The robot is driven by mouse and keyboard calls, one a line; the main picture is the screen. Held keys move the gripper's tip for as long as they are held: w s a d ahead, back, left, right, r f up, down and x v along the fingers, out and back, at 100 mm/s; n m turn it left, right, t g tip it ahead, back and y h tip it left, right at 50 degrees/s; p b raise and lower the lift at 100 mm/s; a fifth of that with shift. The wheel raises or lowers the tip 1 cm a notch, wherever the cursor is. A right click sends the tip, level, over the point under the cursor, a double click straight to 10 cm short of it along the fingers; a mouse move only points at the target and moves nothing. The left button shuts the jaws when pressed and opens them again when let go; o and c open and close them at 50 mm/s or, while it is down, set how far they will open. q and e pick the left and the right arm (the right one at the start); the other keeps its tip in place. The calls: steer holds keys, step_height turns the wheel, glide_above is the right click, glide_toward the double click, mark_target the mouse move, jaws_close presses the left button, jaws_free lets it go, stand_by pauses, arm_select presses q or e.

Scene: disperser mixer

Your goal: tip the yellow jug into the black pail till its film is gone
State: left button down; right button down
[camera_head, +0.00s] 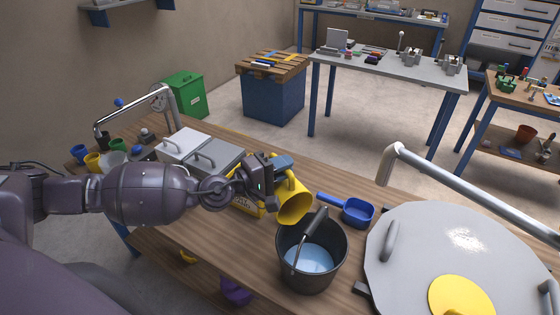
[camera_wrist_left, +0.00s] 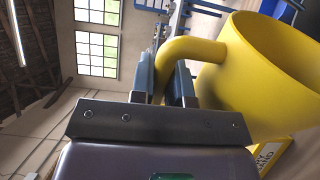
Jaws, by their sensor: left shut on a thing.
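The yellow jug (camera_head: 294,203) is tilted in the air, its open mouth turned down towards the black pail (camera_head: 312,268). My left gripper (camera_head: 275,170) is shut on the jug's handle. In the left wrist view the jug (camera_wrist_left: 265,75) is large and its handle (camera_wrist_left: 190,50) sits between the fingers of my left gripper (camera_wrist_left: 172,85). The pail stands upright on the wooden workbench with light blue liquid inside and a dark-gripped handle across its opening. The jug's inside looks yellow; whether a film clings there is too small to tell. My right gripper is not in view.
A blue scoop (camera_head: 352,210) lies right of the jug. A large grey lid (camera_head: 450,250) with a yellow disc fills the right side. Grey lidded bins (camera_head: 215,157) and small coloured cups (camera_head: 93,161) stand to the left.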

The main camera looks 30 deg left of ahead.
mark_target(289, 170)
arm_select(q)
steer(key=shift+s+d+f+m, duration=0.1)
steer(key=shift+s+d+m, duration=0.2)
steer(key=shift+d+m, duration=0.2)
steer(key=shift+s+d+m, duration=0.25)
steer(key=shift+d+m, duration=0.25)
stand_by(2.0)
steer(key=n, duration=0.2)
steer(key=r+n, duration=0.1)
steer(key=n, duration=0.3)
steer(key=r+n, duration=0.1)
steer(key=n, duration=0.3)
steer(key=shift+r, duration=0.3)
steer(key=n, duration=0.2)
steer(key=r+n, duration=0.1)
steer(key=n, duration=0.1)
steer(key=shift+n, duration=0.4)
steer(key=n, duration=0.2)
steer(key=r+n, duration=0.1)
steer(key=n, duration=0.2)
steer(key=shift+r, duration=0.2)
